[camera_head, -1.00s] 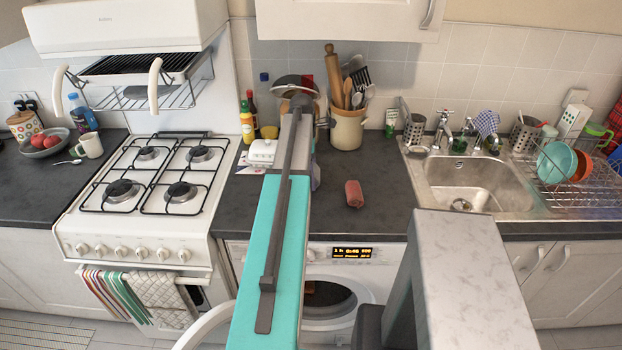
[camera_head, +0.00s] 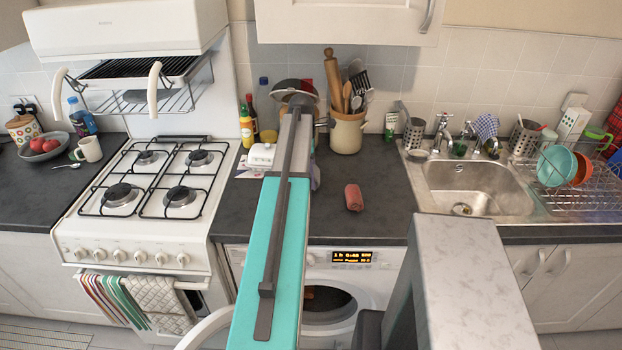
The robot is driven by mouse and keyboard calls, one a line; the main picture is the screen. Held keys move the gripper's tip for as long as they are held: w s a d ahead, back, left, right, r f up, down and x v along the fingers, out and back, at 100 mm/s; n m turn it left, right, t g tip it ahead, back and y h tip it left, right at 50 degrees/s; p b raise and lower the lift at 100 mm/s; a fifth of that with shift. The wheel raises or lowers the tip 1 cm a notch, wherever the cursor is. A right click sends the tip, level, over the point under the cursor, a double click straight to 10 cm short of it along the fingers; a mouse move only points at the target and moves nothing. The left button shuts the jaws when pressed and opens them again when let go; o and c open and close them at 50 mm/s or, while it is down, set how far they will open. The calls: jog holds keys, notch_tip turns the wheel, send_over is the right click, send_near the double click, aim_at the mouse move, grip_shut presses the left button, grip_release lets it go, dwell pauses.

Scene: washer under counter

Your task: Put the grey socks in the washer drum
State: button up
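The white washer (camera_head: 372,279) stands under the counter, with a lit orange display. Its round drum opening (camera_head: 325,297) shows dark inside, partly covered by my arm. A white curved rim at the lower left, beside my arm, looks like the washer door (camera_head: 207,326) standing open. I cannot make out any grey socks in this view. A reddish-pink roll (camera_head: 353,197) lies on the counter above the washer. My turquoise arm crosses the middle of the view, and my gripper does not show.
The dark counter (camera_head: 385,180) is clear around the pink roll. A utensil pot (camera_head: 347,132) and a white butter dish (camera_head: 261,156) stand behind. The gas cooker (camera_head: 148,225) is left. The sink (camera_head: 474,187) and dish rack (camera_head: 582,185) are right.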

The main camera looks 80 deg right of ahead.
jog(key=shift+r+b, duration=0.45)
jog(key=shift+r, duration=0.5)
jog(key=shift+a+r, duration=0.15)
jog(key=shift+r, duration=0.05)
jog(key=s+a+b, duration=0.1)
jog(key=a, duration=0.4)
jog(key=a+r+b, duration=0.1)
jog(key=a, duration=0.4)
jog(key=s+a+b, duration=0.1)
jog(key=a+b, duration=0.1)
jog(key=a, duration=0.3)
jog(key=shift+s+a+r, duration=0.25)
jog(key=shift+s, duration=0.05)
